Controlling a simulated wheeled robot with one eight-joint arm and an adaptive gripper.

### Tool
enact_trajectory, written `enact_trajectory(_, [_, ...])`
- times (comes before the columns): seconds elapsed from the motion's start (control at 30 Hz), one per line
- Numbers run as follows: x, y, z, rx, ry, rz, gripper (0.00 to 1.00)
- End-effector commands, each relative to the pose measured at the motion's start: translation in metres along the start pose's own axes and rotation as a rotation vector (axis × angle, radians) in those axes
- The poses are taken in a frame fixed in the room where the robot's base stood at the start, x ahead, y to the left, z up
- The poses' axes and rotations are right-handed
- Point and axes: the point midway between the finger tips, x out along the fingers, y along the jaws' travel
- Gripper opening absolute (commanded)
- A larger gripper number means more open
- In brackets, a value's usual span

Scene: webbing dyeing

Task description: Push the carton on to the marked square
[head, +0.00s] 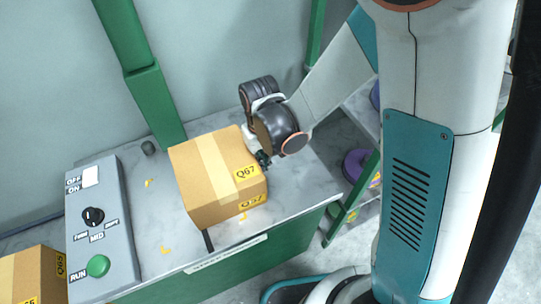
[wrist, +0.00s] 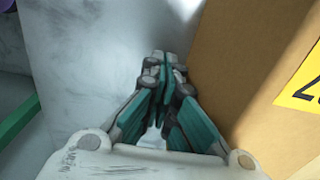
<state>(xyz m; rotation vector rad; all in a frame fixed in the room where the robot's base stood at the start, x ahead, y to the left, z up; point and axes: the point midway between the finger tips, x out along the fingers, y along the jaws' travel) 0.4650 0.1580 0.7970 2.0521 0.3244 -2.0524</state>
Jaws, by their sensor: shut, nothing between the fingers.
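The brown carton (head: 205,180) with yellow Q67 labels stands on the grey marbled tabletop in the head view. Its side also fills the right of the wrist view (wrist: 245,75). Yellow corner marks of the marked square (head: 165,250) show to the left of the carton and by its front edge. The carton covers part of the square and hides the rest of its outline. My gripper (head: 264,161) is shut and empty beside the carton's right side; its closed fingers show in the wrist view (wrist: 162,68). I cannot tell whether they touch the carton.
A grey control panel (head: 120,255) with a dial and green button stands to the left. Another carton (head: 30,278) is at the lower left. A small dark knob (head: 148,147) sits behind the square. Green posts (head: 150,95) rise at the back. Purple spools (head: 357,165) lie right.

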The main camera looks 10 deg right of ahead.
Motion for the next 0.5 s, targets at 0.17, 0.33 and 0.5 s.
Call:
enact_trajectory(0.17, [0.0,-0.009,0.0,-0.003,0.0,0.0,0.0])
enact_trajectory(0.33, [0.0,-0.017,0.0,-0.002,0.0,0.0,0.0])
enact_trajectory(0.5, [0.0,-0.024,0.0,-0.003,0.0,0.0,0.0])
